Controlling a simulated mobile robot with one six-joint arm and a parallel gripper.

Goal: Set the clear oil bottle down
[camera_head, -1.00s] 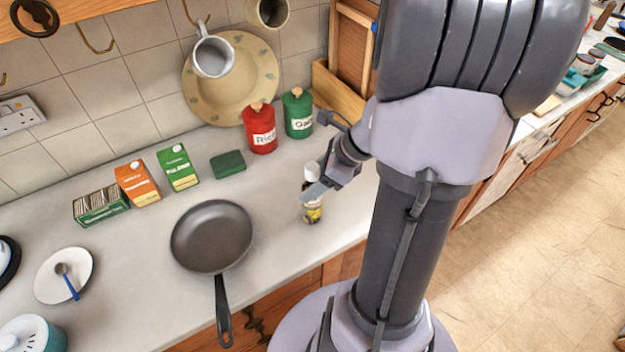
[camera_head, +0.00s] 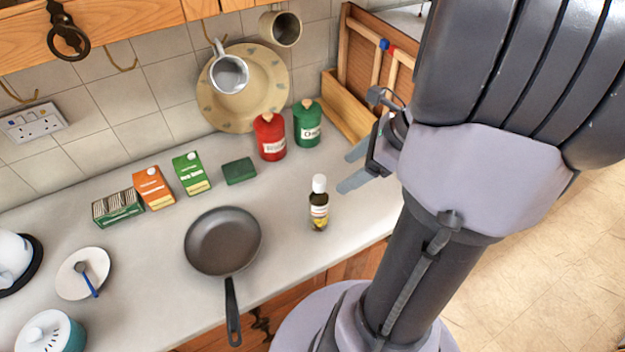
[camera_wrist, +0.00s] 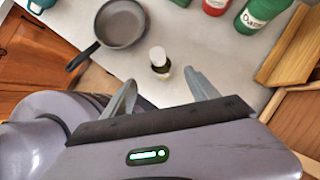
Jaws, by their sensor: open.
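The clear oil bottle (camera_head: 319,205) stands upright on the worktop, with a white cap, a pale label and dark yellowish contents. My gripper (camera_head: 347,171) is to its right in the head view, apart from it, with its two fingers spread and nothing between them. In the wrist view the bottle (camera_wrist: 159,62) stands beyond the fingertips of my open gripper (camera_wrist: 163,82), seen from above with its cap toward me.
A frying pan (camera_head: 222,243) lies left of the bottle. A red canister (camera_head: 270,138) and a green canister (camera_head: 307,125) stand behind it, with a green sponge (camera_head: 239,171) and cartons (camera_head: 191,175) further left. Bare worktop surrounds the bottle.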

